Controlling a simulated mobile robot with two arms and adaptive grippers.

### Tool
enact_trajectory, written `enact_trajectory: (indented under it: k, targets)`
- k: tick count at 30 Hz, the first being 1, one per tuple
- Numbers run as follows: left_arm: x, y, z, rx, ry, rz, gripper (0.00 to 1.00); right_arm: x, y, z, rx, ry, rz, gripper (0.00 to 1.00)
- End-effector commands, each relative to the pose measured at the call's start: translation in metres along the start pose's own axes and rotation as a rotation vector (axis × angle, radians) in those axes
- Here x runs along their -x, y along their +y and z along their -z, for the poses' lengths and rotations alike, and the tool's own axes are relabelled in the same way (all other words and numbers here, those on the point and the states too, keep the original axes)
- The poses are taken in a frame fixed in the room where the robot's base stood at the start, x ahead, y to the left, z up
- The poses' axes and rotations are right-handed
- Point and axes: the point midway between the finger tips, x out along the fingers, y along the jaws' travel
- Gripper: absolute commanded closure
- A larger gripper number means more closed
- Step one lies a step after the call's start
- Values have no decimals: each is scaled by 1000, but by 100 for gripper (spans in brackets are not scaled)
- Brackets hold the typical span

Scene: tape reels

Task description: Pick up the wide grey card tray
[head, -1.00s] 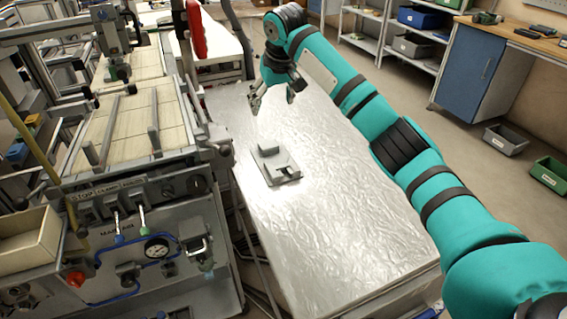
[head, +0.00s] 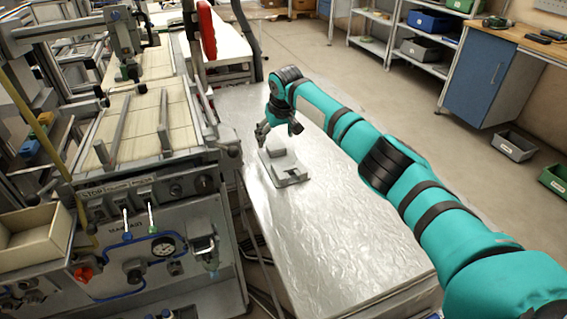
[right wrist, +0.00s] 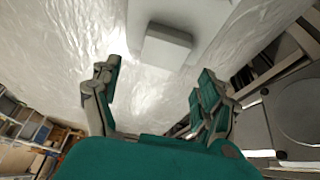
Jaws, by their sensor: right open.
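The grey card tray (head: 292,178) lies flat on the shiny metal table, with a raised block at its far end. My right gripper (head: 279,131) is open and empty, just above and beyond the raised block. In the right wrist view the tray's flat body (right wrist: 190,14) is cut off by the top edge, and the block shows ahead of the open fingers (right wrist: 155,78). The block is not between the fingertips. My left gripper is in neither view.
The metal table (head: 330,240) is bare around the tray. A machine (head: 130,190) with levers, a gauge and slatted bed stands close along the table's left side. A blue cabinet (head: 475,80) and shelves stand at the far right.

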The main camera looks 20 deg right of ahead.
Motion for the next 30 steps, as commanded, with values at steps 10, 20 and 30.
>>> enact_trajectory:
  k: [10,20,30]
  targets:
    - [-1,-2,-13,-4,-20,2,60,-34,0,-4,0,-1,0,23]
    - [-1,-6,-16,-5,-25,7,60,-34,0,-4,0,-1,0,39]
    - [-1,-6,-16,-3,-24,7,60,-34,0,-4,0,-1,0,83]
